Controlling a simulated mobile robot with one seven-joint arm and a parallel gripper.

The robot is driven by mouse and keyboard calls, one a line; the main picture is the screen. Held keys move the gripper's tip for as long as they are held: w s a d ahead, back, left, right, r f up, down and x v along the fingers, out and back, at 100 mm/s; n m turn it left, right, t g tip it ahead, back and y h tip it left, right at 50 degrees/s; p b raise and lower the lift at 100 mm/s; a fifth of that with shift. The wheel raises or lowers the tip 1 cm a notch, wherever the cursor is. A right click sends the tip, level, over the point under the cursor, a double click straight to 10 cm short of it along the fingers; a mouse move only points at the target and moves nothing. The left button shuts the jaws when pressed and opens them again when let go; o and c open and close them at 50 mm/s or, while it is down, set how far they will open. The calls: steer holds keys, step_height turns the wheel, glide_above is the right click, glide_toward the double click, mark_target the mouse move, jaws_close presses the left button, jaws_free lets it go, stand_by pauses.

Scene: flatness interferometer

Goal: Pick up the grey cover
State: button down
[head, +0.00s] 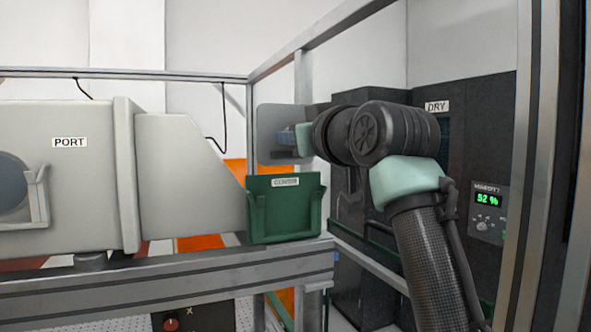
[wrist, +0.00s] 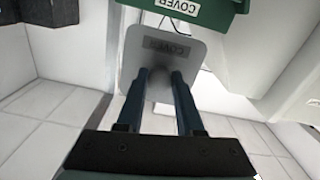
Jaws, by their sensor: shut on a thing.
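The grey cover (head: 281,120) is a flat plate with rounded corners. In the head view it hangs upright in the air above the green holder labelled COVER (head: 284,215). In the wrist view the cover (wrist: 185,75) carries a dark label, and my gripper (wrist: 159,85) is shut on a knob in its middle. In the head view my gripper (head: 285,137) reaches it from the right, partly hidden by my own wrist. The green holder (wrist: 225,8) also shows at the top of the wrist view, apart from the cover.
A pale housing labelled PORT (head: 70,160) with a round opening (head: 12,190) and a bracket stands at left. A metal frame post (head: 535,170) is at right. A dark cabinet labelled DRY (head: 460,120) stands behind my arm, with a display reading 52 % (head: 488,199).

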steer(key=s+a+b, duration=0.1)
steer(key=s+b, duration=0.2)
steer(key=s, duration=0.6)
steer(key=s+a+b, duration=0.2)
steer(key=s+b, duration=0.1)
steer(key=s, duration=0.5)
steer(key=shift+s+a+b, duration=0.25)
steer(key=shift+s+b, duration=0.1)
steer(key=shift+s, duration=0.05)
steer(key=shift+p, duration=0.35)
steer(key=shift+a, duration=0.1)
steer(key=s+a+r+p, duration=0.1)
steer(key=a+p, duration=0.3)
steer(key=a, duration=1.3)
steer(key=a+r+p, duration=0.1)
steer(key=a+p, duration=0.3)
steer(key=a, duration=1.3)
steer(key=shift+s+r, duration=0.25)
steer(key=shift+s, duration=0.15)
steer(key=shift+w+a, duration=0.1)
steer(key=shift+a, duration=0.05)
steer(key=shift+w+a+p, duration=0.25)
steer(key=shift+w+p, duration=0.1)
steer(key=shift+w, duration=0.25)
steer(key=shift+w, duration=0.25)
